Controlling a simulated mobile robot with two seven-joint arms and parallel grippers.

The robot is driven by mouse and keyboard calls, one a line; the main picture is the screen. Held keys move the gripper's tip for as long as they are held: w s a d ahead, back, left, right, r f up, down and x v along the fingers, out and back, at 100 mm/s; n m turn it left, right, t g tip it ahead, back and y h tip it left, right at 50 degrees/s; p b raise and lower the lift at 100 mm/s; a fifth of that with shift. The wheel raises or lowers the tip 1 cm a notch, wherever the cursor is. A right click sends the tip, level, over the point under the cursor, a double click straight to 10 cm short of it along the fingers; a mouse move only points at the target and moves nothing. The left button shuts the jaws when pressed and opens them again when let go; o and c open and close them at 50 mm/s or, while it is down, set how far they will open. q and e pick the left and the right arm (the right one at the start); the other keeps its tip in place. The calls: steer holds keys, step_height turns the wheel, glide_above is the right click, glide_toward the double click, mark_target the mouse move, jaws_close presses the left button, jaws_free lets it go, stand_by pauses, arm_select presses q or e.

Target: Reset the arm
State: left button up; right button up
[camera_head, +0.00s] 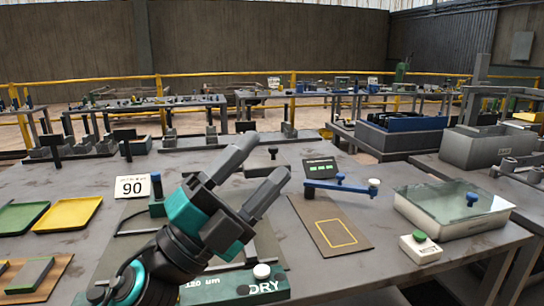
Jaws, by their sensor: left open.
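My left arm comes in from the bottom left of the head view. My left gripper (263,160) is open, its two grey fingers spread apart and pointing up and to the right over the grey table (300,276). Nothing shows between the fingers. My right gripper is not in view.
To the right are a blue lever (340,186), a brown plate (331,230), a green-button box (420,249) and a clear-lidded tray (408,207). Yellow (66,214) and green (20,217) trays lie at left.

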arm_select(q)
steer(key=w+a+f+n+t+y, duration=0.2)
steer(key=a+f+n+t+y, duration=0.1)
steer(key=a+f+n+y, duration=0.55)
steer(key=w+a+f+n+t+y, duration=0.25)
steer(key=a+f+n+y, duration=0.25)
steer(key=n+y, duration=0.65)
steer(key=s+a+f+n+g+y, duration=0.1)
steer(key=s+a+f+n+g, duration=0.15)
steer(key=f, duration=0.45)
steer(key=s+a+f+n+g+y, duration=0.1)
steer(key=s+a+f+n+g, duration=0.1)
steer(key=s+f+g, duration=0.3)
steer(key=s+f+n+g, duration=0.2)
steer(key=s+f+g, duration=0.6)
steer(key=s+f, duration=0.65)
steer(key=w+d+f+m+t+h+p, duration=0.1)
steer(key=w+d+f+t+h+p, duration=0.1)
steer(key=w+f+t+p, duration=0.1)
steer(key=shift+w+f+t+h+p, duration=0.3)
steer(key=shift+w+f+t, duration=0.2)
steer(key=shift+w+t, duration=1.1)
